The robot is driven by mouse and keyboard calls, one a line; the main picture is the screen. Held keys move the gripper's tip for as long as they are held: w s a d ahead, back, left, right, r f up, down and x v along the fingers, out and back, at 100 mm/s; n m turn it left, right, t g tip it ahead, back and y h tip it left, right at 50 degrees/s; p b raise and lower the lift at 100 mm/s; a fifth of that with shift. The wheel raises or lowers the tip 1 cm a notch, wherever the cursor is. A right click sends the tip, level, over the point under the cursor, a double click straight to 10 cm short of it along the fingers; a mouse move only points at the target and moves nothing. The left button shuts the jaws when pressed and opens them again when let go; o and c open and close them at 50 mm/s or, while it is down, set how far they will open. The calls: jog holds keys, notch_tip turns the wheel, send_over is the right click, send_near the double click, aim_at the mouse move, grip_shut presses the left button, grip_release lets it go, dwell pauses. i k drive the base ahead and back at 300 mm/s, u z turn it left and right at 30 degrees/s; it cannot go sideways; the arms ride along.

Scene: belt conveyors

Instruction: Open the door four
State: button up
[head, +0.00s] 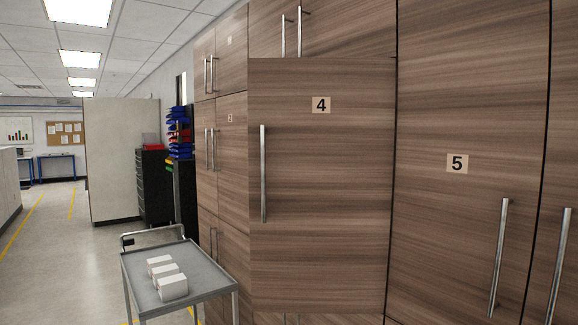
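Door four (325,210) is a wood-grain cabinet door with a "4" label (321,105) near its top. A vertical metal bar handle (263,173) is on its left side. The door appears ajar: its left edge stands out from the cabinet front and overlaps the doors behind, with its right edge at the hinge side. The inside of the cabinet is hidden behind it. My gripper is not in view, and nothing is seen touching the handle.
Door five (455,230) is shut on the right. A grey cart (192,268) with white boxes (172,287) stands left of door four. Several smaller cabinet doors (231,150) lie farther left. Open floor (85,270) lies left of the cart.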

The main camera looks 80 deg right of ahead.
aim_at(320, 131)
jog(key=z, duration=0.5)
jog(key=k, duration=1.45)
jog(key=u, duration=1.3)
jog(key=i, duration=0.55)
jog(key=z, duration=0.2)
